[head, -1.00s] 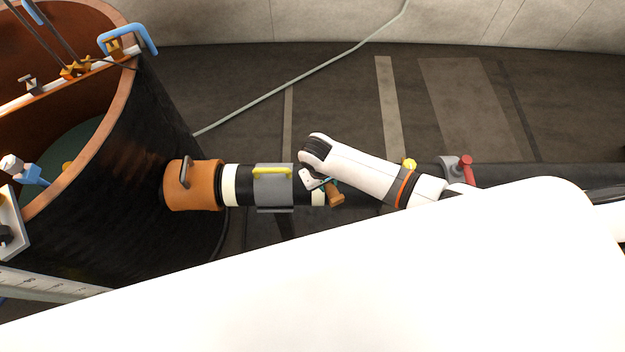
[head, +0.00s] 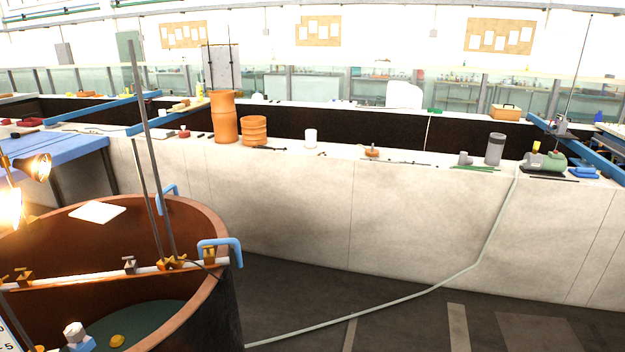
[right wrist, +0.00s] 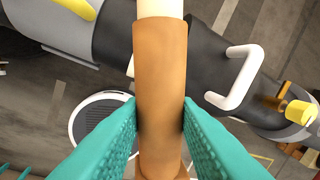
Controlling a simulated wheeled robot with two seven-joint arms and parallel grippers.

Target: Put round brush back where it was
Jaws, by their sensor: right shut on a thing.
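In the right wrist view my right gripper (right wrist: 159,115) is shut, its two teal ribbed fingers pressing on both sides of a brown cylinder with a pale upper end. I take this for the handle of the round brush (right wrist: 160,62); no bristles show, so its brush end is hidden or out of the picture. The handle lies in front of a dark pipe (right wrist: 190,60). My left gripper is in neither view now. The head view shows neither gripper nor the brush.
The wrist view shows a white bar handle (right wrist: 240,78) and a yellow knob (right wrist: 299,112) close by at the pipe. In the head view a brown-lined round tank (head: 215,225) stands at lower left. A long pale wall (head: 400,215) bears pots and tools; a hose (head: 400,303) crosses the dark floor.

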